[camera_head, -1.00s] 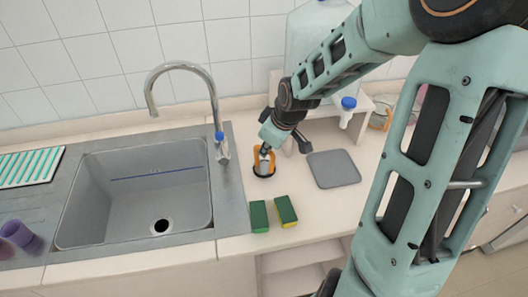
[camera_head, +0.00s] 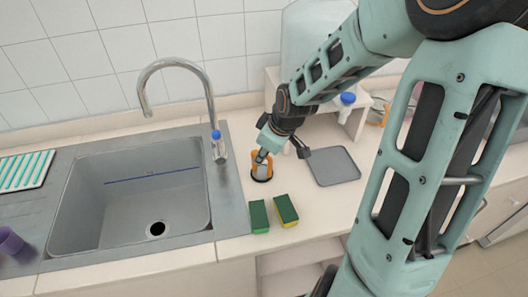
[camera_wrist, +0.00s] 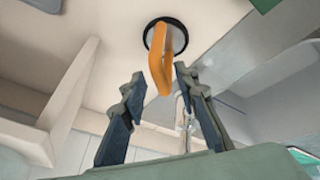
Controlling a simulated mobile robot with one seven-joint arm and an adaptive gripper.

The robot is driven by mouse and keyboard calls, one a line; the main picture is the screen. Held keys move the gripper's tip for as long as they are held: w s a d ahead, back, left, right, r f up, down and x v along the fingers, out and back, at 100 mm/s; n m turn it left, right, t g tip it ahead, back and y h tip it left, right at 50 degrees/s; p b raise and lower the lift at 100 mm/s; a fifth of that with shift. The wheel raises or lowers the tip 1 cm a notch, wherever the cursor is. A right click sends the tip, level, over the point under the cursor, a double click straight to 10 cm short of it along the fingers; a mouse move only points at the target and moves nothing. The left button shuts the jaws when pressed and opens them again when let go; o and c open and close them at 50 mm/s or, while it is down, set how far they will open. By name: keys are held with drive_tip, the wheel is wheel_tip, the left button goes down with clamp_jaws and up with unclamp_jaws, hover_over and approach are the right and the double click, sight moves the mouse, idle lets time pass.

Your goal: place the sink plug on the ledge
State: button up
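The sink plug (camera_head: 262,179) has a dark round base and an upright orange handle. It rests on the counter between the sink and a grey mat. In the wrist view, the plug's handle (camera_wrist: 159,62) stands just ahead of and between my parted fingertips. My gripper (camera_wrist: 157,79) is open and does not visibly press on it. In the head view, my gripper (camera_head: 263,157) is low over the plug and partly covers the handle. A raised pale ledge (camera_head: 235,108) runs along the tiled wall behind the sink; I cannot tell whether it is the task's ledge.
The sink (camera_head: 130,195) and its tap (camera_head: 217,150) are to the left. Two sponges (camera_head: 258,216) (camera_head: 286,210) lie in front of the plug. The grey mat (camera_head: 333,166) is to the right. A pale stand (camera_head: 357,118) carrying a large bottle is behind.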

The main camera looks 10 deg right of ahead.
drive_tip(key=shift+r, duration=0.15)
drive_tip(key=shift+r, duration=0.25)
drive_tip(key=p+v, duration=0.5)
drive_tip(key=v, duration=0.6)
drive_tip(key=shift+s+r+p, duration=0.15)
drive_tip(key=shift+s+p, duration=0.05)
drive_tip(key=shift+p, duration=0.1)
idle(0.4)
